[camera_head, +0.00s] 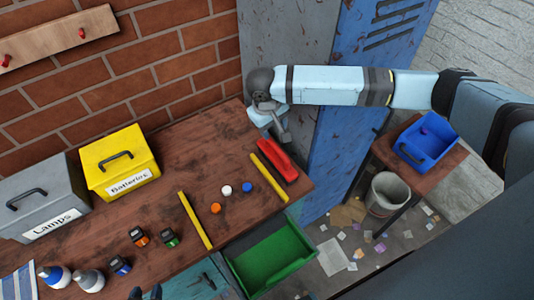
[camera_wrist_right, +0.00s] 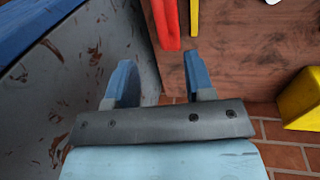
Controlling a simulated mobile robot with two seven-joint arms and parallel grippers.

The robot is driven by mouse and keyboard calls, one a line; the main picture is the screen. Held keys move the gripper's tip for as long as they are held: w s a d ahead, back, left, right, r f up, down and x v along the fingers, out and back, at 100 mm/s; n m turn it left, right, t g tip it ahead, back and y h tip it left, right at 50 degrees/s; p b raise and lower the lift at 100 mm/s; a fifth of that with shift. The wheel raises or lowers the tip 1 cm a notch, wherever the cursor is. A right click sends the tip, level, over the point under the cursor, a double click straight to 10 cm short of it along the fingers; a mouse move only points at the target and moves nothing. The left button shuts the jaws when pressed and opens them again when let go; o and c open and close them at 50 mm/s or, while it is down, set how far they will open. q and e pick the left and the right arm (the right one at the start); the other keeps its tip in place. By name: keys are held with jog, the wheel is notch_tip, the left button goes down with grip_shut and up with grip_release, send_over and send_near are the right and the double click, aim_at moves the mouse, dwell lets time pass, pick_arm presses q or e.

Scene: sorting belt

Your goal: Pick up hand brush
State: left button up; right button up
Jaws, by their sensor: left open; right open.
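The hand brush, seen as a long red piece (camera_head: 277,160), lies on the brown workbench (camera_head: 225,150) near its right end. My right gripper (camera_head: 284,134) is just above and behind it, open and empty. In the right wrist view the red piece (camera_wrist_right: 166,22) shows beyond the spread fingers (camera_wrist_right: 160,75), roughly in line with the gap and apart from them. Its bristles cannot be made out. Only the tips of my left gripper (camera_head: 146,293) show at the bottom edge of the head view, open.
Yellow strips (camera_head: 268,178) flank orange, white and blue caps (camera_head: 227,190). A yellow Batteries box (camera_head: 140,145) and a grey Lamps box (camera_head: 35,185) stand left. A blue locker (camera_head: 350,90) is close on the right. A green drawer (camera_head: 270,262) sticks out in front.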

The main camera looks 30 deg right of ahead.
aim_at(278, 150)
jog(key=f, duration=0.2)
jog(key=d+f, duration=0.1)
jog(key=f, duration=0.4)
jog(key=shift+d+f, duration=0.35)
jog(key=shift+d, duration=0.05)
jog(key=shift+w+d+f+p, duration=0.1)
jog(key=shift+d+f+p, duration=0.1)
jog(key=shift+f, duration=0.75)
jog(key=shift+w+d+f+p, duration=0.1)
jog(key=shift+f+p, duration=0.05)
jog(key=shift+f, duration=0.75)
jog(key=shift+d+f+p, duration=0.15)
jog(key=shift+f+p, duration=0.05)
jog(key=shift+f, duration=0.75)
grip_shut()
